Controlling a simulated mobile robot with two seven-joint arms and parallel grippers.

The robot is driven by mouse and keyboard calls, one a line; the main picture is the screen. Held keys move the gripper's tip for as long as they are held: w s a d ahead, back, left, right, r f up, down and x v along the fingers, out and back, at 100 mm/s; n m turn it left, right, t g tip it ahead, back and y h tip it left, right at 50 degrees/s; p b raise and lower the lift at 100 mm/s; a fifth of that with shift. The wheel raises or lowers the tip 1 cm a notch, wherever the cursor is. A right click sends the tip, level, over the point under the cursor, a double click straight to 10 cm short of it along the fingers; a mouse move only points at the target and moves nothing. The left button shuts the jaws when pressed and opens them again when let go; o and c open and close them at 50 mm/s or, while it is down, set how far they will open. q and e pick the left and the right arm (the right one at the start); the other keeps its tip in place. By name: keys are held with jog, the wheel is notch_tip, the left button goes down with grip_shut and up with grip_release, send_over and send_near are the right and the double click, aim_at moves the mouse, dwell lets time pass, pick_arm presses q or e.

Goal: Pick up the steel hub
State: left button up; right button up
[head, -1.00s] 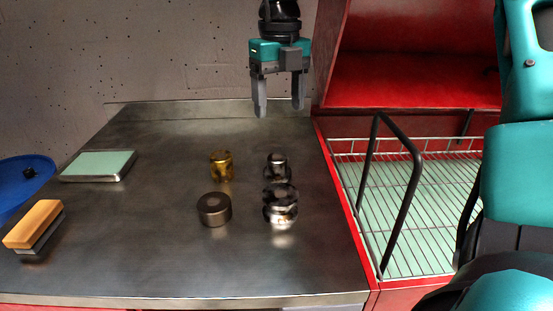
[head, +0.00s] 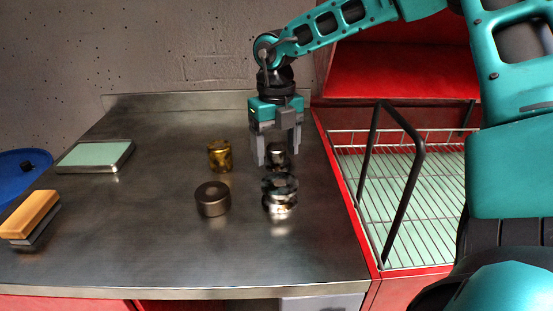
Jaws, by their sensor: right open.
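Two shiny steel pieces stand on the metal bench. The farther, smaller one (head: 277,158) is the one my right gripper (head: 278,161) is over; the nearer, wider one with a stepped shape (head: 279,195) stands in front of it. Which of the two is the steel hub I cannot tell for sure. My right gripper points down and is open. Its fingers appear on either side of the farther steel piece, whose upper part is partly hidden. I cannot tell whether they touch it. My left gripper is not in view.
A brass cylinder (head: 219,157) and a dark brown cylinder (head: 212,199) stand to the left. A green-topped pad (head: 95,156) and an orange-topped block (head: 32,217) lie farther left on the bench (head: 130,240). A wire rack with a black handle (head: 412,190) is at right.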

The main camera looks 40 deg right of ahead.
aim_at(276, 146)
jog(key=shift+f, duration=0.1)
grip_shut()
dwell(0.7)
notch_tip(276, 146, up, 20)
jog(key=p, duration=0.2)
jog(key=shift+p, duration=0.4)
